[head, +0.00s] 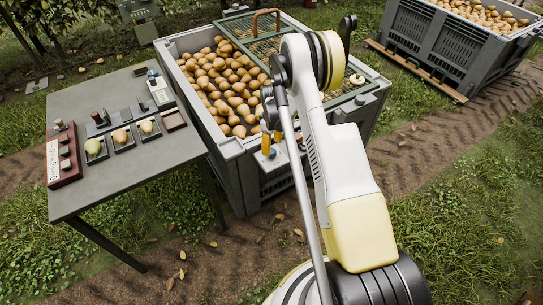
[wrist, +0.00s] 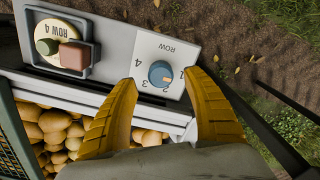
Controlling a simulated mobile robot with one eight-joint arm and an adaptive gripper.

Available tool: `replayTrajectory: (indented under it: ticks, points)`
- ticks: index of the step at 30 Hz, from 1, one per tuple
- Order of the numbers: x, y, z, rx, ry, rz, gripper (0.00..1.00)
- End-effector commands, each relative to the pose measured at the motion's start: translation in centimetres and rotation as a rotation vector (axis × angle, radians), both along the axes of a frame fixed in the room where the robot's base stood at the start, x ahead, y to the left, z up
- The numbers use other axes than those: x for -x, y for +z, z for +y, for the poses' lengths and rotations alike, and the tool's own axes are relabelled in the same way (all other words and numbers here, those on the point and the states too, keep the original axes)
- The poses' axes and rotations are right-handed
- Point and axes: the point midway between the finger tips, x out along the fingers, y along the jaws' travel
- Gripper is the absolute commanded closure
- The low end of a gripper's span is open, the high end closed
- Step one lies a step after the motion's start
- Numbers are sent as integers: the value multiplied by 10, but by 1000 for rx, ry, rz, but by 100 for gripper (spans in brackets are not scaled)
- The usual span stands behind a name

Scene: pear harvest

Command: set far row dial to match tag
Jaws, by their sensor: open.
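A blue round dial (wrist: 161,73) with a small orange mark sits on a grey panel (wrist: 110,65) in the wrist view. Digits 1 to 4 and the word ROW are printed around it, upside down here. The orange mark faces the lower right, seemingly toward the 1 and 2; the exact setting is too small to tell. A round cream tag (wrist: 64,28) reading ROW 4 is left of the dial, with a green knob and a red block over it. My gripper (wrist: 161,77) is open, its yellow fingers on either side of the dial, with gaps showing.
A grey crate of pears (head: 172,55) stands behind the panel, with a green mesh frame (head: 258,38) across it. A table (head: 140,175) with small devices and pears is at left. Another pear crate (head: 425,45) stands at the back right. Grass and soil are open at front right.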

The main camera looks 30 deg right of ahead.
Motion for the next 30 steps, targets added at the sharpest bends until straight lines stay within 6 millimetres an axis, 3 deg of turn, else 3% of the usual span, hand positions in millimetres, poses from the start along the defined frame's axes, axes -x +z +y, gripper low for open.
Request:
replayTrajectory:
  ticks: [3,7,19,24,30]
  points:
    - [0,-25,0,0,0,0,41]
    - [0,-40,0,0,0,0,41]
    - [0,-46,0,0,0,0,41]
    - [0,-46,0,0,0,0,92]
    - [0,-46,0,0,-4,0,94]
